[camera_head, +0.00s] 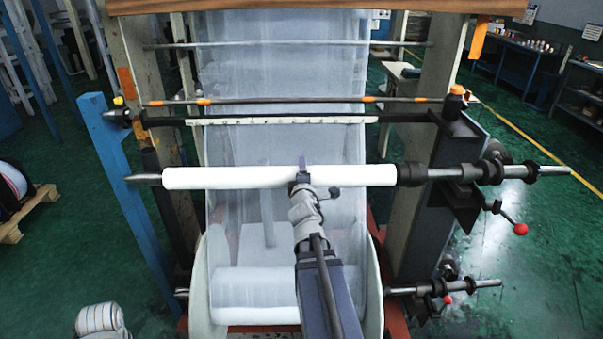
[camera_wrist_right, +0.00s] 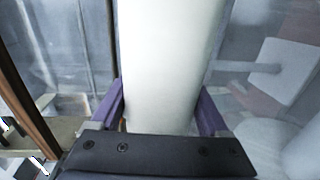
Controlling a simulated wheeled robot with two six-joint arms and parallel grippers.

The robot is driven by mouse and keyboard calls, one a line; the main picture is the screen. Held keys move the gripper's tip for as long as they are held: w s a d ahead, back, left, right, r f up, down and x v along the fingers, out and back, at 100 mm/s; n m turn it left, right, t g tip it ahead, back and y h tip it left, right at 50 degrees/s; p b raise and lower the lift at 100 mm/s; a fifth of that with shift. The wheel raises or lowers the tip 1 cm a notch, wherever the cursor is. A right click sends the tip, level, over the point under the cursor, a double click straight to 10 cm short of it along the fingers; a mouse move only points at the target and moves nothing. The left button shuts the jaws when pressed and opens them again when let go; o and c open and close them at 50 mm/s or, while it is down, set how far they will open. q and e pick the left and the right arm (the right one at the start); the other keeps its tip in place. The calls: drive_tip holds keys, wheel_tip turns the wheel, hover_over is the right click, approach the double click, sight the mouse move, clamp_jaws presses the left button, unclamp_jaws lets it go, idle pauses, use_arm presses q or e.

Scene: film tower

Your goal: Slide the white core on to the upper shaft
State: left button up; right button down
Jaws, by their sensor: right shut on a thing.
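The white core (camera_head: 240,177) is a long white tube lying level across the front of the film tower. It is around the upper shaft (camera_head: 540,170), whose pointed metal tip (camera_head: 146,179) sticks out at the core's left end. The core's right end is at the black collar (camera_head: 409,174); I cannot tell whether they touch. My right gripper (camera_head: 303,174) is shut on the core near its middle. In the right wrist view the core (camera_wrist_right: 168,60) runs between the two purple fingers (camera_wrist_right: 160,108). My left gripper is not in view.
A blue post (camera_head: 115,180) stands left of the shaft tip. A rod with orange marks (camera_head: 270,101) crosses above the core. A red-knobbed lever (camera_head: 520,229) hangs at the right. A lower film roll (camera_head: 250,282) lies below. Clear film hangs behind.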

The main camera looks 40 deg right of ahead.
drive_tip(key=shift+s+d, duration=0.2)
drive_tip(key=shift+d, duration=0.05)
drive_tip(key=shift+s+d, duration=0.2)
drive_tip(key=shift+c, duration=1.6)
unclamp_jaws()
drive_tip(key=o, duration=0.3)
drive_tip(key=shift+s+d, duration=0.15)
drive_tip(key=shift+d, duration=0.05)
drive_tip(key=shift+a, duration=0.1)
